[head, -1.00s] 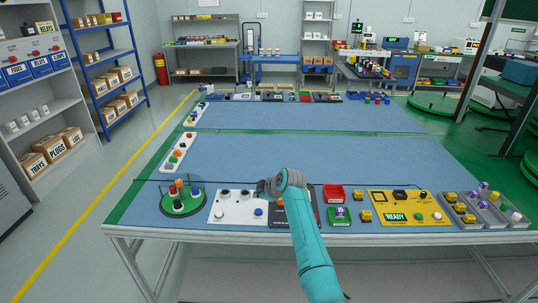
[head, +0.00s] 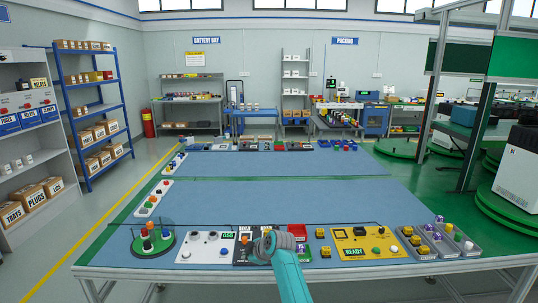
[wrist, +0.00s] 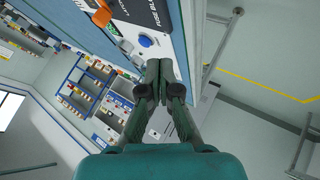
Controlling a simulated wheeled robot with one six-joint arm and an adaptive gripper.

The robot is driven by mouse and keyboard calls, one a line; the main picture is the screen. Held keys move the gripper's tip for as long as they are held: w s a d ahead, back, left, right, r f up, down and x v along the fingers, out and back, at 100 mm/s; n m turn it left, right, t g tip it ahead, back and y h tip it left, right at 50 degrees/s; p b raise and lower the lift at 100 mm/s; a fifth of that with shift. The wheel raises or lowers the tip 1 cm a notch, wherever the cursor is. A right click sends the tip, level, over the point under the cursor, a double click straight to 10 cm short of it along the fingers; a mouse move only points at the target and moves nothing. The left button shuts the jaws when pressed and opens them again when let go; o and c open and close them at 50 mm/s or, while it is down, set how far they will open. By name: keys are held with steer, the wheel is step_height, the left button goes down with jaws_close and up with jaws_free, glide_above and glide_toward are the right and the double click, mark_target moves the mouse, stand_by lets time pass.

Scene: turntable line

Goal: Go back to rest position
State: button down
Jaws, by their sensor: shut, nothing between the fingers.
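My gripper shows in the wrist view (wrist: 158,80), with its two dark green fingers together and nothing between them. There it is beside the edge of the blue table, close to a panel with a blue button (wrist: 145,41). In the head view my arm reaches up from the bottom to the front edge of the table (head: 260,190). Its grey wrist covers part of the dark panel (head: 242,255); the fingertips are hidden in that view.
A green turntable (head: 153,247) with coloured pegs stands at the front left, next to a white panel (head: 187,255). A red bin (head: 298,231), a yellow READY panel (head: 393,235) and grey trays (head: 473,249) are to the right. The table's middle is clear.

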steer(key=s+d+f+m+t+h, duration=0.1)
steer(key=s+d+f+m, duration=0.1)
steer(key=s+d+f, duration=0.55)
steer(key=s+d+f+m+t+h, duration=0.1)
steer(key=s+d+f+m, duration=0.3)
steer(key=f, duration=0.7)
steer(key=s+d+f+m+t+h, duration=0.15)
steer(key=s+d+f, duration=0.25)
steer(key=s, duration=0.8)
steer(key=s+d+f+m+t, duration=0.1)
steer(key=s+d+f+m, duration=0.15)
steer(key=s, duration=1.05)
steer(key=s+d+r+m+t+h, duration=0.1)
steer(key=s+d+r+m, duration=0.2)
steer(key=s, duration=0.8)
steer(key=s+d+r+m+t+h, duration=0.1)
steer(key=s+d+r, duration=0.3)
steer(key=s, duration=0.8)
steer(key=s+r+m, duration=0.1)
steer(key=s+r, duration=0.5)
steer(key=r, duration=0.4)
steer(key=s+d+r+m+t, duration=0.1)
steer(key=s+r+m, duration=0.1)
steer(key=s+r, duration=0.5)
step_height(320, 180, up, 3)
steer(key=shift+s+f+h, duration=0.1)
steer(key=shift+s+h, duration=0.2)
steer(key=shift+h, duration=0.05)
steer(key=shift+t, duration=0.25)
